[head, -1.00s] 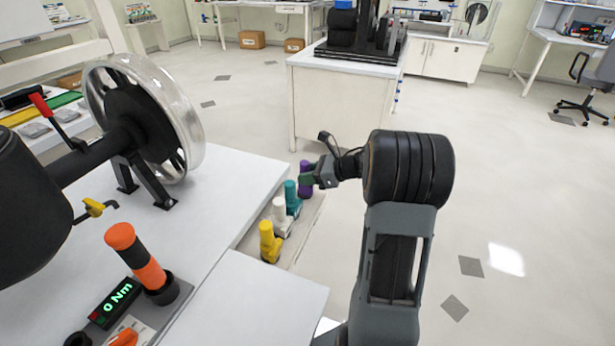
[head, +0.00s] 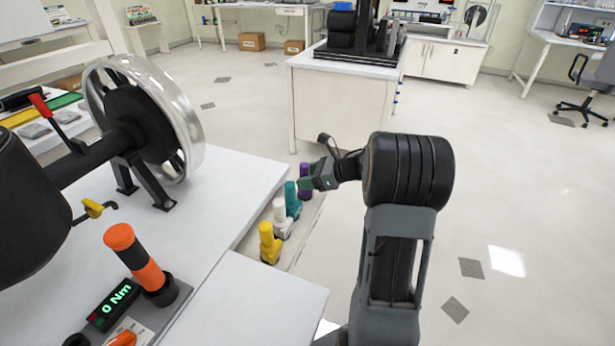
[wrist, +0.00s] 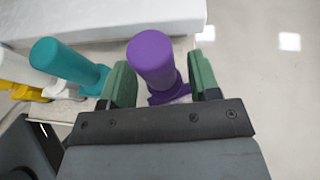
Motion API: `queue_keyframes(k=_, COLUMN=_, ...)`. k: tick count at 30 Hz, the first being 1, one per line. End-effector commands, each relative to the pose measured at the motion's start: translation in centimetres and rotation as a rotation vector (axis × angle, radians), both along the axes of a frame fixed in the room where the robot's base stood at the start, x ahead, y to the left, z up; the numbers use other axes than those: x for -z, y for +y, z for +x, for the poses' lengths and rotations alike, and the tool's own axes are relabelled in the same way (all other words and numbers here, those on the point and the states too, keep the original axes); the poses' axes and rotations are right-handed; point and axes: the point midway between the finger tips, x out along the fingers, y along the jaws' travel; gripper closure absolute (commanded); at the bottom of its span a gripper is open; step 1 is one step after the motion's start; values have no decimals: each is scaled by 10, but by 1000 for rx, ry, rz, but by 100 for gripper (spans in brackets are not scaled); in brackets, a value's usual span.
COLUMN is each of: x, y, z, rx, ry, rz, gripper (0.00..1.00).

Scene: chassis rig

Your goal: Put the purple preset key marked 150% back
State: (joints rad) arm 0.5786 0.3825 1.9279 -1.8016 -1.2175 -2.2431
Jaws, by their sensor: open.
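The purple key (head: 305,172) stands upright at the far end of a row of keys on a low ledge beside the white bench; its lower part is partly covered by my gripper in the head view. In the wrist view the purple key (wrist: 152,62) stands between the two green finger pads of my gripper (wrist: 160,82). The fingers are open, with a gap showing on each side of the key. My gripper (head: 307,180) is right at the purple key in the head view. The 150% marking is not readable.
A teal key (head: 291,198) is the close neighbour, just outside the left finger. A white key (head: 280,215) and a yellow key (head: 269,243) follow. A wheel rig (head: 150,120), an orange-banded handle (head: 135,258) and a 0 Nm display (head: 115,303) occupy the bench.

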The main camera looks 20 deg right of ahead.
Motion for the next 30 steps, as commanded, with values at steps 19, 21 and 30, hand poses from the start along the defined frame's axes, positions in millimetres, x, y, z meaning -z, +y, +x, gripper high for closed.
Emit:
queue_keyframes(k=19, x=-43, y=-72, z=-60, rx=3, ry=0, rz=0, gripper=44)
queue_keyframes(k=21, x=-45, y=-76, z=-64, rx=2, ry=-1, rz=-1, gripper=44)
queue_keyframes(k=30, x=-75, y=-70, z=-29, rx=306, ry=56, rz=102, gripper=44)
